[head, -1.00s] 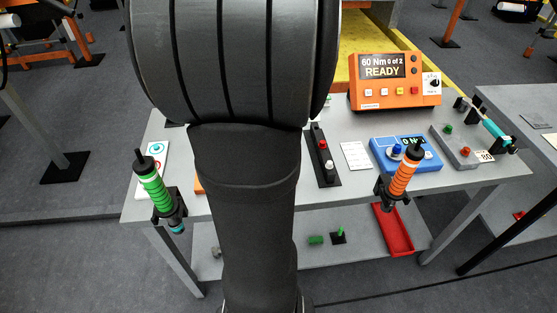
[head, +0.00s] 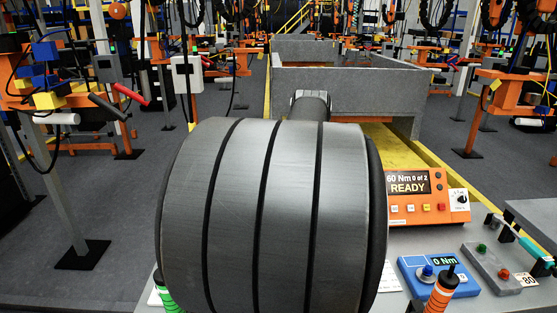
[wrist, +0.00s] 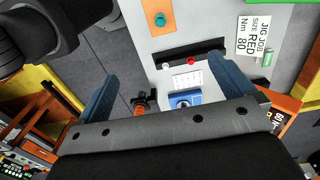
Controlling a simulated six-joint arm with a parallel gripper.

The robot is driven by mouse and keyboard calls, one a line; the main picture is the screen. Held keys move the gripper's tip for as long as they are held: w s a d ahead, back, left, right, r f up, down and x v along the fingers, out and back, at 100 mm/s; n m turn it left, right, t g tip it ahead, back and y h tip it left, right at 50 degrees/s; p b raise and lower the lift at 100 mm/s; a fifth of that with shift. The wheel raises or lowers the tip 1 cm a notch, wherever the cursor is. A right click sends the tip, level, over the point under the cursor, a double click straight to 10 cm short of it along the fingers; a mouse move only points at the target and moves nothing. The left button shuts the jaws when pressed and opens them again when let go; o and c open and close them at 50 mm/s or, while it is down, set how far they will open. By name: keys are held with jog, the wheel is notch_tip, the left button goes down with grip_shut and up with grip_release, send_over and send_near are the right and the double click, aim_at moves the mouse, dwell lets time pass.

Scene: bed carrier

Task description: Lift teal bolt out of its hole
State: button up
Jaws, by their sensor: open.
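A round teal piece (wrist: 160,19), which looks like the teal bolt's head, sits on an orange-brown patch of the grey worktop at the top of the wrist view. How deep it sits in a hole cannot be told. My gripper (wrist: 157,58) is open, with its two blue fingers wide apart and nothing between their tips. The teal piece lies beyond the fingertips in that view, apart from them. In the head view my thick grey arm hides the gripper and this part of the worktop.
A dark rail (wrist: 208,50) holds a red piece (wrist: 190,61). The blue tester (head: 438,272), an orange-striped tool (head: 440,296) and the orange torque box (head: 425,208) reading READY stand at the right. A printed sign (wrist: 256,36) and a green cylinder (wrist: 267,59) lie right in the wrist view.

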jog(key=c, duration=1.1)
jog(key=shift+o, duration=0.2)
jog(key=shift+f, duration=0.1)
jog(key=s+a+f+m+t+h, duration=0.15)
jog(key=a+f+m, duration=0.25)
jog(key=m, duration=1.3)
jog(key=a+f+m+g+h, duration=0.1)
jog(key=a+f+m+h, duration=0.2)
jog(key=m, duration=1.3)
jog(key=shift+t, duration=0.25)
jog(key=x, duration=1.7)
jog(key=shift+a+f, duration=0.15)
jog(key=shift+f, duration=0.2)
